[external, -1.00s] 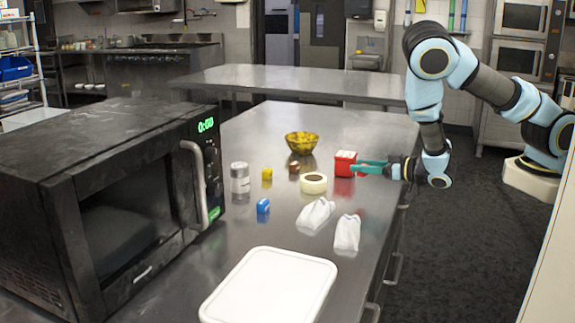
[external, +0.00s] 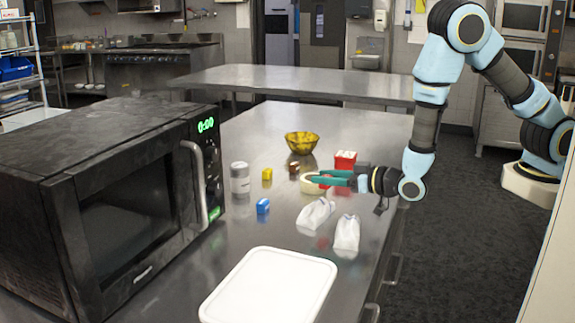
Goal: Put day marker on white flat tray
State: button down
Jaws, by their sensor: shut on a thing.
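The white flat tray (external: 268,287) lies empty on the steel counter in the foreground. No label shows which object is the day marker. My gripper (external: 316,180) is low over the counter, its teal fingers pointing left. It appears shut on a cream ring-shaped roll (external: 309,187), which the fingers partly cover. The roll looks to be at counter level, behind the tray. Small blue (external: 263,206), yellow (external: 267,174) and brown (external: 294,168) blocks stand to the left of my gripper.
A red box with a white top (external: 345,158) is just behind my gripper. Two white cloth bags (external: 317,213) lie between it and the tray. A grey can (external: 240,178), a yellow bowl (external: 301,143) and a black microwave (external: 120,215) stand on the counter.

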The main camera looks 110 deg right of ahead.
jog(key=w+a+b, duration=0.4)
jog(key=w+a, duration=0.7)
notch_tip(320, 180, up, 3)
jog(key=n+t+y+b, duration=0.1)
jog(key=n+t+b, duration=0.1)
jog(key=b, duration=0.3)
send_over(307, 288)
notch_tip(307, 288, down, 10)
jog(key=shift+a+r+p, duration=0.1)
jog(key=shift+r+p, duration=0.15)
jog(key=shift+p, duration=0.9)
jog(key=shift+f, duration=0.25)
jog(key=shift+c, duration=2.1)
grip_release()
jog(key=shift+r, duration=0.1)
